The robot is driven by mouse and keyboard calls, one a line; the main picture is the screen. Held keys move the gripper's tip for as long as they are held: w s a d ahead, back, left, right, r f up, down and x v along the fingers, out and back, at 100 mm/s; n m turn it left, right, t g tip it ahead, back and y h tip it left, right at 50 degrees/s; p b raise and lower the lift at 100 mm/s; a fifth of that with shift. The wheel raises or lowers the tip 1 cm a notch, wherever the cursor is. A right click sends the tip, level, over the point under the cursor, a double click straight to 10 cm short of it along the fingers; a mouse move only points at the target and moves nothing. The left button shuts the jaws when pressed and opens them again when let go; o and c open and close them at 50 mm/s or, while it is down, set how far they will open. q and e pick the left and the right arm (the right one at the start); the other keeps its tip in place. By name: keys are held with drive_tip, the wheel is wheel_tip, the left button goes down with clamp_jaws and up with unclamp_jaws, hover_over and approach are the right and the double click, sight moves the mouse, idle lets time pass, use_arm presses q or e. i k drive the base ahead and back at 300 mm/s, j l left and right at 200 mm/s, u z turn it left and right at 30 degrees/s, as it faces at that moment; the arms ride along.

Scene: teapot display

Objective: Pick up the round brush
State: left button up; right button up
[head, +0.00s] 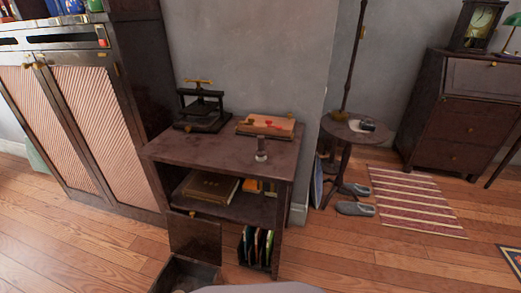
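A small upright object (261,151) stands on the top of the dark wooden cabinet (205,153), near its front right edge. It has a narrow greyish upper part and a wider base. It may be the round brush, but it is too small to tell for sure. Neither of my grippers is in the head view.
A black press (201,107) and a wooden board with red items (266,126) stand behind it. A book (211,186) lies on the shelf below. An open box or drawer (185,275) juts out at the lower front. A round side table (352,130) stands to the right.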

sight(262, 153)
drive_tip(key=i+l+u, duration=0.2)
drive_tip(key=l, duration=0.15)
drive_tip(key=i+l+u, duration=0.2)
drive_tip(key=l, duration=0.2)
drive_tip(key=l+u, duration=0.2)
drive_tip(key=l, duration=0.2)
